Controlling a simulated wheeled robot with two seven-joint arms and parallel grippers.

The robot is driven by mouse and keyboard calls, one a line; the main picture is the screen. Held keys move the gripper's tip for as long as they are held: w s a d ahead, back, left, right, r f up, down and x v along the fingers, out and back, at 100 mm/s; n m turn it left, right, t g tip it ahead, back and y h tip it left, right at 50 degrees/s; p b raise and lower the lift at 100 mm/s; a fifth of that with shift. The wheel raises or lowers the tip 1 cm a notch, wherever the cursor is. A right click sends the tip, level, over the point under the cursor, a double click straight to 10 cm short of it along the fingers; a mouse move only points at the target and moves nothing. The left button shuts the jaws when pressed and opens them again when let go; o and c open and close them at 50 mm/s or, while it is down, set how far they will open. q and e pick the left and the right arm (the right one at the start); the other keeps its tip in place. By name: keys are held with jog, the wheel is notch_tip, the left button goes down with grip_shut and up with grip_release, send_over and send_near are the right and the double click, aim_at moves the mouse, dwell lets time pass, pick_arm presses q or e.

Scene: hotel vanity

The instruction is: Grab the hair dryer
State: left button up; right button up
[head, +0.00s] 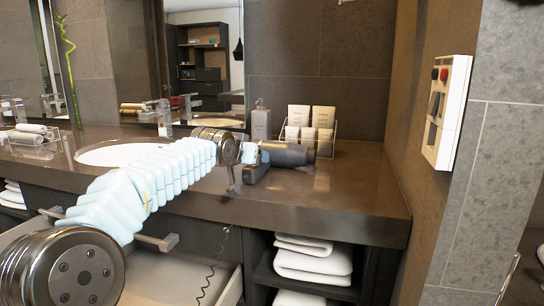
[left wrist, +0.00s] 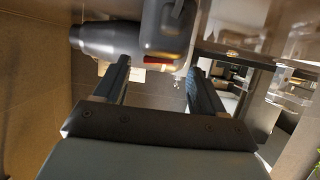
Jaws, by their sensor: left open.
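The dark grey hair dryer (head: 288,154) lies on the brown counter, its barrel pointing right in the head view. My left arm reaches over the sink to it, and my left gripper (head: 250,158) is at its left end, partly overlapping it. In the left wrist view the hair dryer (left wrist: 108,38) is at the top, with a small red detail. My left gripper (left wrist: 160,66) is open there, its two fingers apart and pointing at the dryer. The dryer appears just beyond the fingertips; contact cannot be told. My right gripper is not in view.
A soap bottle (head: 261,122) and a rack of toiletries (head: 308,128) stand behind the dryer. A faucet (head: 160,116) and sink (head: 110,154) are left. An open drawer (head: 180,278) with a coiled cord lies below. The counter (head: 350,190) is clear at right.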

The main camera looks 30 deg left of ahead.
aim_at(276, 161)
pick_arm(q)
jog(key=x, duration=0.2)
jog(key=p+x, duration=0.1)
jog(key=x, duration=0.1)
jog(key=shift+w+d+p, duration=0.15)
jog(key=shift+w+p, duration=0.15)
jog(key=shift+w, duration=0.15)
jog(key=shift+w+f, duration=0.15)
jog(key=shift+w, duration=0.05)
grip_shut()
